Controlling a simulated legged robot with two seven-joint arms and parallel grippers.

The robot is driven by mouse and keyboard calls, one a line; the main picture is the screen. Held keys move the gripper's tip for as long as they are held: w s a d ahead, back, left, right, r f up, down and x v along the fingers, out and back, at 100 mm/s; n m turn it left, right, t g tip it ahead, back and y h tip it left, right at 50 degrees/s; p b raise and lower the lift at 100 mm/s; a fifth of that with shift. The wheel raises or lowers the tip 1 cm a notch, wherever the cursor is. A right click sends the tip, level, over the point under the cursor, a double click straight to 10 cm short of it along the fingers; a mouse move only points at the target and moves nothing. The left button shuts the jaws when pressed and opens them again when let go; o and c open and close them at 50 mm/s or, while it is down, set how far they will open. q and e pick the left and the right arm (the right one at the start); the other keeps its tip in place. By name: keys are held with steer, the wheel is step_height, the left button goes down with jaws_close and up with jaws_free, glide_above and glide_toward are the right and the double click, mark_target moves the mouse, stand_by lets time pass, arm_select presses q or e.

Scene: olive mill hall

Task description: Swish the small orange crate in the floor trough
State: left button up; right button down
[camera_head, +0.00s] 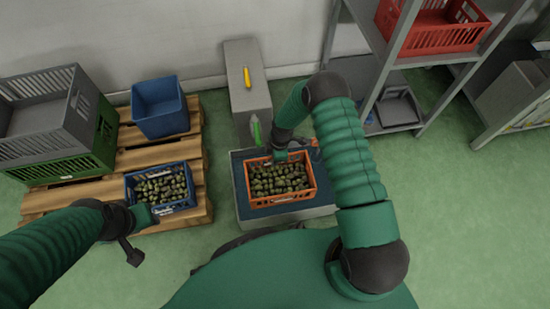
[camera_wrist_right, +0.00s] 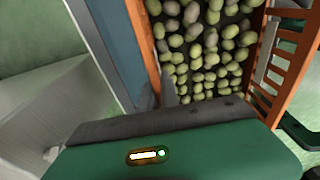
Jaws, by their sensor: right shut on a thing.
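The small orange crate (camera_head: 284,201), full of green and dark olives, sits within the outline of the grey floor trough (camera_head: 236,172) with its blue inside. I cannot tell how deep it sits. My right gripper (camera_head: 281,158) is shut on the crate's far rim; my arm and hand hide part of that rim. In the right wrist view the orange crate (camera_wrist_right: 285,62) shows beyond the green gripper body, its olives close to the fingers. My left gripper (camera_head: 146,215) is at the near left corner of a blue crate; its fingers are too small to read.
The blue crate of olives (camera_head: 131,189) stands on a wooden pallet (camera_head: 60,198) with an empty blue bin (camera_head: 160,108) and stacked grey and green crates (camera_head: 75,155). A grey block (camera_head: 250,93) stands behind the trough. Shelving (camera_head: 372,100) holds a red crate (camera_head: 425,38).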

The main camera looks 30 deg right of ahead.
step_height(320, 180, down, 11)
steer(key=b, duration=0.8)
steer(key=shift+r+b, duration=0.1)
steer(key=shift+b, duration=0.2)
steer(key=shift+w+a, duration=0.2)
steer(key=shift+a, duration=0.4)
steer(key=shift+w+a, duration=0.15)
steer(key=shift+a, duration=0.4)
steer(key=shift+s+d+p, duration=0.15)
steer(key=shift+s+d, duration=0.05)
steer(key=shift+d, duration=0.6)
steer(key=shift+s+d+p, duration=0.1)
steer(key=shift+s+d, duration=0.1)
steer(key=shift+d, duration=0.55)
steer(key=shift+s+d+p, duration=0.15)
steer(key=shift+s+d, duration=0.05)
steer(key=shift+d, duration=0.6)
steer(key=shift+w+a, duration=0.2)
steer(key=shift+a, duration=0.6)
steer(key=shift+w+a, duration=0.2)
steer(key=shift+a, duration=0.55)
steer(key=shift+w+a, duration=0.2)
steer(key=shift+a, duration=0.6)
steer(key=shift+d, duration=0.1)
